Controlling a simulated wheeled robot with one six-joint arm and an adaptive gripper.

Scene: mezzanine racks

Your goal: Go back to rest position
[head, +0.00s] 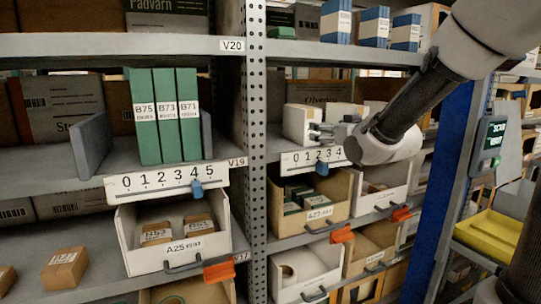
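My gripper (322,132) is at the right-hand rack, at the end of my arm, which reaches in from the upper right. It points left, in front of white boxes (297,122) on the shelf and just above the 0–4 scale strip (311,159). The fingers are small and blend with the boxes behind them, so I cannot tell whether they are open or shut. I see no object clearly held, and I cannot tell whether the gripper touches a box.
A perforated upright (257,150) stands left of my gripper. Green binders B75, B73 and B71 (164,116) stand on the left shelf. Open drawers, including A25 (130,245), jut out below. A blue post (445,160), a screen (491,140) and a yellow tray (490,235) are at right.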

